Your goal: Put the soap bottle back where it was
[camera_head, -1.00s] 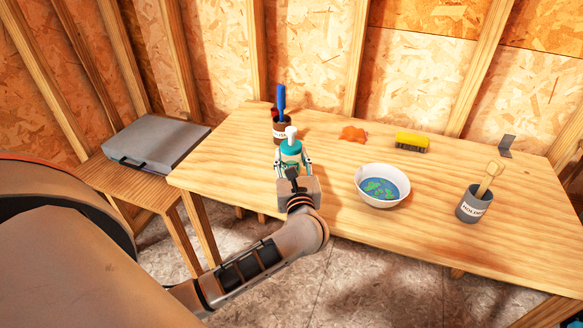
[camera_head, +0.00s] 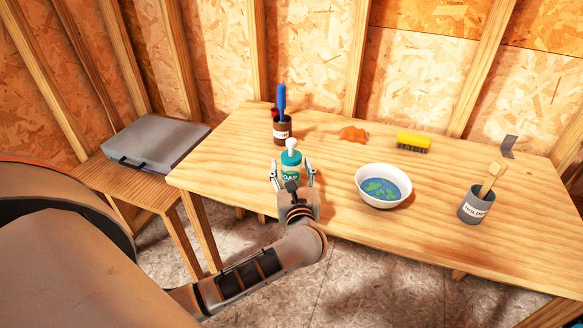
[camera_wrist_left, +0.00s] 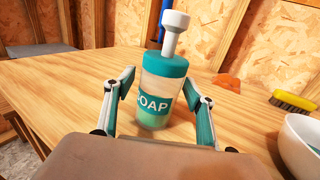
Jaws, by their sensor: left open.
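The soap bottle (camera_head: 291,163) stands upright on the wooden table, with a teal cap, a white pump and a label. My left gripper (camera_head: 292,176) is at its near side, with its fingers spread to either side of the bottle. In the left wrist view the soap bottle (camera_wrist_left: 160,92) stands between and a little beyond the open fingers of my left gripper (camera_wrist_left: 160,102), with gaps showing on both sides. The bottle's lower part is partly hidden by the gripper in the head view. My right gripper does not show.
Behind the bottle stands a brown holder (camera_head: 282,132) with a blue-handled tool. To the right are a white bowl (camera_head: 399,174), an orange cloth-like piece (camera_head: 353,134), a yellow brush (camera_head: 413,141), a grey holder (camera_head: 473,208) and a dark bracket (camera_head: 508,145). The table's left front is clear.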

